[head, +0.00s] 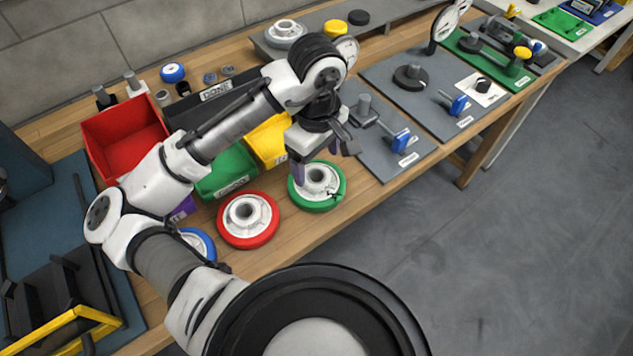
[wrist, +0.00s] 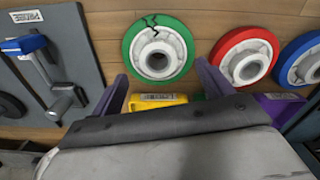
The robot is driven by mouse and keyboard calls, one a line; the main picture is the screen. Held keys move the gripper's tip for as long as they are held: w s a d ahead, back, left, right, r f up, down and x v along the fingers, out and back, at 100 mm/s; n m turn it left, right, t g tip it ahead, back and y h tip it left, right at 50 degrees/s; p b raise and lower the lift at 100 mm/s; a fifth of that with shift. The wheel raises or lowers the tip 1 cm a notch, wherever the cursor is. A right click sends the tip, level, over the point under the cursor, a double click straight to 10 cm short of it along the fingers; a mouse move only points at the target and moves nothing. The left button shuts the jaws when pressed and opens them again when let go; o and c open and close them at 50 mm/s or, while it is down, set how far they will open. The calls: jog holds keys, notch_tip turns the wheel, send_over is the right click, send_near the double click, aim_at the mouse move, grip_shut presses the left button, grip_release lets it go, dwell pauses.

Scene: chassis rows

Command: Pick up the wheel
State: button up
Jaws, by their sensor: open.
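A green-rimmed wheel (head: 333,200) with a pale hub lies flat on the wooden bench, and a dark jagged crack marks its hub. It also shows in the wrist view (wrist: 131,51). A red-rimmed wheel (head: 226,232) lies to its left, and a blue-rimmed wheel (head: 207,245) is partly hidden by my arm. In the wrist view the red wheel (wrist: 226,43) and blue wheel (wrist: 287,62) are on the right. My gripper (head: 322,165) is open and empty over the green wheel's back side, its purple fingers spread. I cannot tell whether they touch the wheel.
Red (head: 125,150), green (head: 229,176) and yellow (head: 268,140) bins stand behind the wheels, with a dark bin (head: 215,100) labelled DONE. Grey boards with blue-handled clamps (head: 401,141) lie right. The bench's front edge runs close to the wheels, with open floor beyond.

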aim_at(317, 172)
jog(key=shift+w+f+p, duration=0.15)
jog(key=shift+f+p, duration=0.05)
jog(key=shift+f, duration=1.15)
jog(key=shift+w+f+p, duration=0.15)
jog(key=shift+f, duration=1.2)
jog(key=c, duration=1.3)
jog(key=shift+c, duration=0.2)
notch_tip(317, 172, up, 19)
jog(key=b, duration=0.1)
